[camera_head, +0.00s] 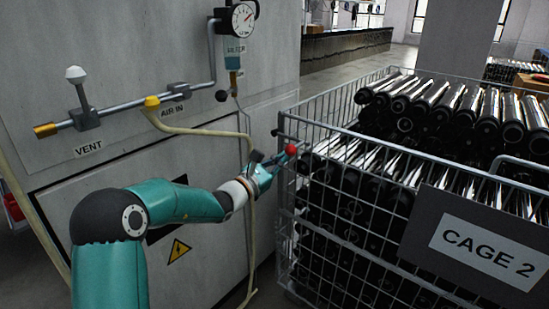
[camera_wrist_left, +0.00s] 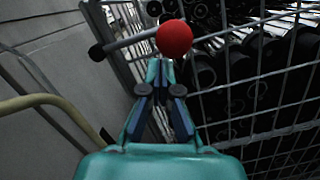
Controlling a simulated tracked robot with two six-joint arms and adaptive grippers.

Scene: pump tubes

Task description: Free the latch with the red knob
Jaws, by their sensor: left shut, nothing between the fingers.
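The red knob (camera_head: 290,149) is at the near left corner of the wire cage marked CAGE 2. It also shows in the left wrist view (camera_wrist_left: 174,38), just beyond my fingertips. A grey rod (camera_wrist_left: 133,41) with a black end (camera_wrist_left: 97,53) runs from the cage's left side toward the knob. My left gripper (camera_head: 282,157) reaches in from the left, close to the knob. In the left wrist view its fingers (camera_wrist_left: 160,68) are shut and empty, with the tips just below the knob. I cannot tell whether they touch it. My right gripper is not in view.
The cage (camera_head: 287,215) is full of dark tubes. A grey cabinet (camera_head: 110,160) stands to the left, with a pipe, valves and a gauge (camera_head: 242,17). A cream hose (camera_head: 200,131) hangs by the cabinet, close to my left wrist. A narrow gap separates the cabinet and cage.

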